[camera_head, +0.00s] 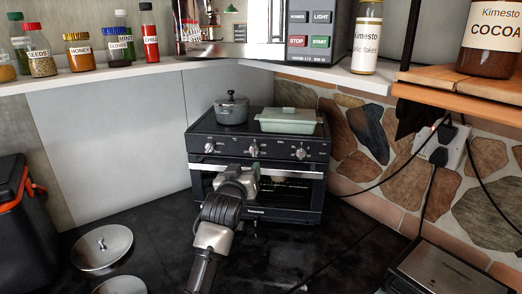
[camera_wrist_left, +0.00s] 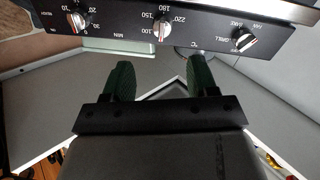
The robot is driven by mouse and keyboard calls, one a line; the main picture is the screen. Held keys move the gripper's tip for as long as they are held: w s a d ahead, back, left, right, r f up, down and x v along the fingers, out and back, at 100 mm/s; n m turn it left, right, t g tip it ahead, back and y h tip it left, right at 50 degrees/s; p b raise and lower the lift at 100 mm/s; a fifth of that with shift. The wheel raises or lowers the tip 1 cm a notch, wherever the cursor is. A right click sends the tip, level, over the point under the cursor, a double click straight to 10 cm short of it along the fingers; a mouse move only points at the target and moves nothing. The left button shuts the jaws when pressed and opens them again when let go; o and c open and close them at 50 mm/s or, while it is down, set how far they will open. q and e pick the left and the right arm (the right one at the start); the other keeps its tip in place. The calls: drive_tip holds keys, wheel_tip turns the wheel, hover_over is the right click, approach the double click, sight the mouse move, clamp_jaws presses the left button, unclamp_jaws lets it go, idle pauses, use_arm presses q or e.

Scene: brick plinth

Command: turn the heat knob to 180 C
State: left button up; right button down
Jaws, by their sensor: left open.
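The black toaster oven (camera_head: 258,207) has three silver knobs on its front panel. The heat knob (camera_head: 253,150) is the middle one. In the left wrist view, which is upside down, the heat knob (camera_wrist_left: 162,28) has 100, 150, 180 and 220 around it. Its grip bar stands near vertical there, roughly in line with 180; which end is the pointer I cannot tell. My left gripper (camera_head: 243,173) is in front of the oven door, just below the knob. In the wrist view its green fingers (camera_wrist_left: 162,76) are apart and empty, not touching the knob. My right gripper is not in view.
The grill-mode knob (camera_head: 209,148) and the minute timer knob (camera_head: 301,153) flank the heat knob. A grey pot (camera_head: 231,109) and a pale green lidded dish (camera_head: 288,121) stand on the oven. A cable runs to a wall socket (camera_head: 441,145) at right. Jars line the shelf above.

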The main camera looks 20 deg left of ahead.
sight(253, 153)
use_arm(q)
drive_tip(key=w, duration=0.2)
drive_tip(key=w+p, duration=0.1)
drive_tip(key=w, duration=0.2)
drive_tip(key=w+p, duration=0.1)
drive_tip(key=w, duration=0.1)
drive_tip(key=shift+w+a+r, duration=0.1)
drive_tip(key=shift+w+a, duration=0.25)
drive_tip(key=shift+w+p, duration=0.35)
drive_tip(key=shift+w, duration=0.9)
drive_tip(key=shift+a, duration=0.1)
drive_tip(key=c, duration=0.9)
